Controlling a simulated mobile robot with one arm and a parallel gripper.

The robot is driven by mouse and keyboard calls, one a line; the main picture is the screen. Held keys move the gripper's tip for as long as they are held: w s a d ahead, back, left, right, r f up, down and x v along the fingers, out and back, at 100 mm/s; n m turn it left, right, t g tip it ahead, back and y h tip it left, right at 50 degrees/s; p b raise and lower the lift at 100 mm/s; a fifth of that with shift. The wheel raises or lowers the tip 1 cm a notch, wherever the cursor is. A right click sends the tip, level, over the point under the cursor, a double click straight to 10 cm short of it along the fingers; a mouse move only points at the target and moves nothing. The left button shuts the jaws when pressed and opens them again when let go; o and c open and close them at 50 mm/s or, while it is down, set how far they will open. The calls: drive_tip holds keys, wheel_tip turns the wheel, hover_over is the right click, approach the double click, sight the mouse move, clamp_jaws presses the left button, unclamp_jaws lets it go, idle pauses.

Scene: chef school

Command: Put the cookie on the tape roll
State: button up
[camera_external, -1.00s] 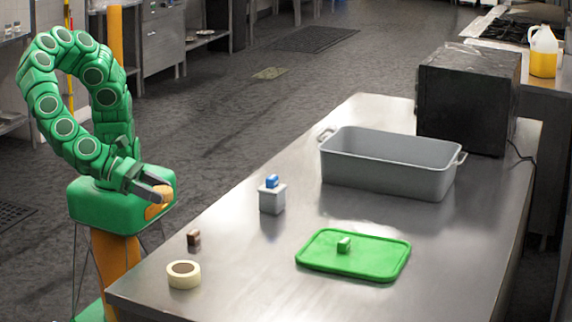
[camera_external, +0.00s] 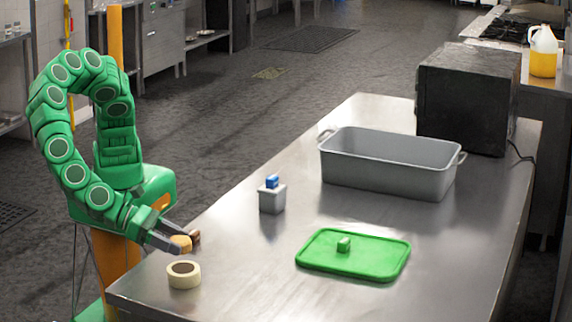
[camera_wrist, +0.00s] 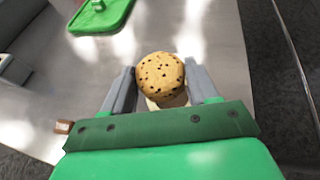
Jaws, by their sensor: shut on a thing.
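The round cookie (camera_wrist: 160,75) with dark chips is held between the grey fingers of my gripper (camera_wrist: 163,88) in the wrist view. In the external view the cookie (camera_external: 181,243) shows at the fingertips of my gripper (camera_external: 170,243), above the table's near left edge. The cream tape roll (camera_external: 184,275) lies flat on the table, just below the cookie in the picture. In the wrist view the tape roll (camera_wrist: 168,101) is mostly hidden behind the cookie. The cookie and the roll look apart.
A small brown block (camera_external: 195,236) sits close beside the fingers. A grey box with a blue thing (camera_external: 272,198), a green tray (camera_external: 310,262) bearing a green block (camera_external: 344,244), a large grey tub (camera_external: 360,178) and a black oven-like box (camera_external: 465,95) stand farther off.

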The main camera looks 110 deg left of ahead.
sight(172, 271)
drive_tip(key=shift+w+d+f, duration=0.2)
drive_tip(key=shift+w+f, duration=0.05)
drive_tip(key=shift+f, duration=1.75)
drive_tip(key=shift+f, duration=0.1)
drive_tip(key=o, duration=1)
drive_tip(key=shift+o, duration=0.2)
